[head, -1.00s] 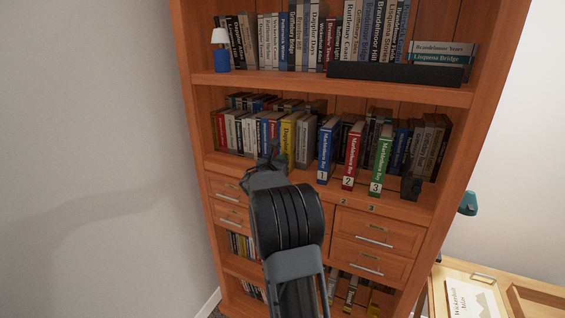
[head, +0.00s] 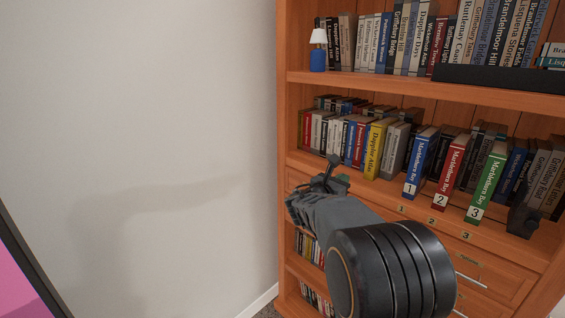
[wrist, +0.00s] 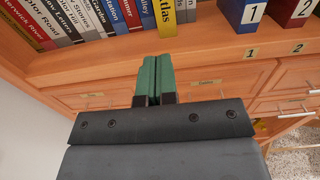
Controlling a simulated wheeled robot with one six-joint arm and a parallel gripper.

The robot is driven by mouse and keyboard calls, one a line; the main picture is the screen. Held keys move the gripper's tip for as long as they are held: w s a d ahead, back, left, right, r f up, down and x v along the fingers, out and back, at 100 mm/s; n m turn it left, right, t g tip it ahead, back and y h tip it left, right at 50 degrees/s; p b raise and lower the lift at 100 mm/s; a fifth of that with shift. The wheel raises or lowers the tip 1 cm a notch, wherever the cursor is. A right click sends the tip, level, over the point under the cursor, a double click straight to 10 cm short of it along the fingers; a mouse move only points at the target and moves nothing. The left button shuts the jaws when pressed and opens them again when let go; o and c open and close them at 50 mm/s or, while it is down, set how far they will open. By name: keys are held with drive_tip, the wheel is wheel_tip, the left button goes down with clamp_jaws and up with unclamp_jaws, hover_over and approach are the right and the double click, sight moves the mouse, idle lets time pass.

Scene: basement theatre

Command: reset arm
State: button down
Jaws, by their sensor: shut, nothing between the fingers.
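My gripper (head: 332,180) is in front of the wooden bookcase, just below the middle shelf's front edge in the head view. In the wrist view my gripper (wrist: 154,80) shows its two green fingers pressed together, with nothing between them. Three volumes stand at the front of the middle shelf: blue number 1 (head: 420,162), red number 2 (head: 450,172) and green number 3 (head: 487,182). The blue and red ones also show at the top right of the wrist view. My arm hides part of the drawers.
The bookcase (head: 283,130) has more books above and below, and a small blue lamp (head: 318,52) on the upper shelf. A yellow book (head: 377,148) stands behind my gripper. A bare wall (head: 140,120) is on the left. A dark-framed pink panel (head: 25,285) shows at the lower left.

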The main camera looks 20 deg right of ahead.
drive_tip(key=s+a+f+m+g+y, duration=0.6)
drive_tip(key=s+f+m, duration=0.4)
drive_tip(key=f+m, duration=0.3)
drive_tip(key=s+a+r+m+t+y+p, duration=0.1)
drive_tip(key=s+a+m+y, duration=0.3)
drive_tip(key=a, duration=0.5)
drive_tip(key=s+a+r+m+t+y+p, duration=0.1)
drive_tip(key=s+a+m+y+p, duration=0.1)
drive_tip(key=s+a+m+y, duration=0.3)
drive_tip(key=s+a+y, duration=0.1)
drive_tip(key=a, duration=0.3)
drive_tip(key=shift+a+r+t+y, duration=0.25)
drive_tip(key=shift+a+t+y, duration=0.05)
drive_tip(key=shift+a+y, duration=0.1)
drive_tip(key=shift+s+m, duration=0.1)
drive_tip(key=shift+m, duration=0.2)
